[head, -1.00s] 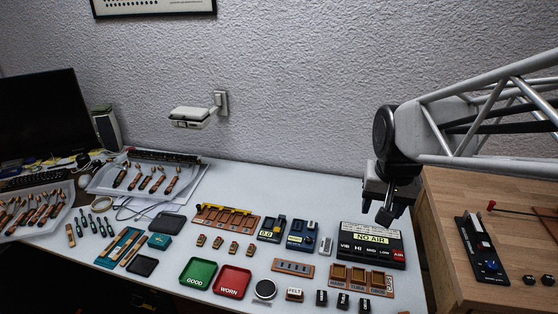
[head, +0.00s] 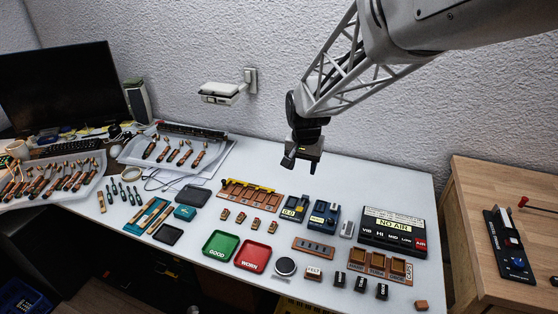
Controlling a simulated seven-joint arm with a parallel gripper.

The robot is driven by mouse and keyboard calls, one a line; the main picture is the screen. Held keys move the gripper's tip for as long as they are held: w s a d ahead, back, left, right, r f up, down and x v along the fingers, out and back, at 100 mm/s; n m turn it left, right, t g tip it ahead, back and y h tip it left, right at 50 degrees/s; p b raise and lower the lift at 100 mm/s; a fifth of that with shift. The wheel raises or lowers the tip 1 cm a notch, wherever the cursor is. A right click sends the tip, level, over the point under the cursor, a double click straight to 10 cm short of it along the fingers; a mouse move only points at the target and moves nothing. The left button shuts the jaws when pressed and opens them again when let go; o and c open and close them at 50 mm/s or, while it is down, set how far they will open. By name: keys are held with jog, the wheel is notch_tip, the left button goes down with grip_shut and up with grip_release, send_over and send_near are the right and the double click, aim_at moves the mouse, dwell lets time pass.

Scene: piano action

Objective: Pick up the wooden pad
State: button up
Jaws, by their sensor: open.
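My gripper (head: 298,160) is open and empty above the back of the white table (head: 385,185), with its fingers pointing down. Which piece is the wooden pad is not clear. A plain small brown block (head: 421,305) lies alone near the front right corner of the table. Several small wooden pieces stand in a row, one of them at the left end (head: 226,214), in front of a wooden rack (head: 250,195). A wooden block marked FELT (head: 313,273) sits near the front edge. The gripper touches none of these.
A green GOOD tray (head: 221,245) and a red WORN tray (head: 252,257) lie at the front. A black NO AIR panel (head: 393,228) stands at the right, behind a compartmented wooden holder (head: 379,264). Blue devices (head: 324,215) stand mid-table. A wall-mounted white device (head: 222,93) is behind.

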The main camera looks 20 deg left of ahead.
jog(key=w+a+f, duration=0.1)
jog(key=a+f, duration=0.7)
jog(key=a, duration=0.6)
send_over(224, 212)
jog(key=shift+g, duration=0.3)
jog(key=f, duration=1.1)
jog(key=shift+w+f, duration=0.1)
jog(key=shift+w, duration=0.15)
jog(key=shift+f, duration=0.15)
jog(key=shift+f, duration=1.15)
jog(key=shift+f, duration=0.15)
jog(key=shift+s+f, duration=0.2)
jog(key=shift+f, duration=2.25)
jog(key=shift+c, duration=0.4)
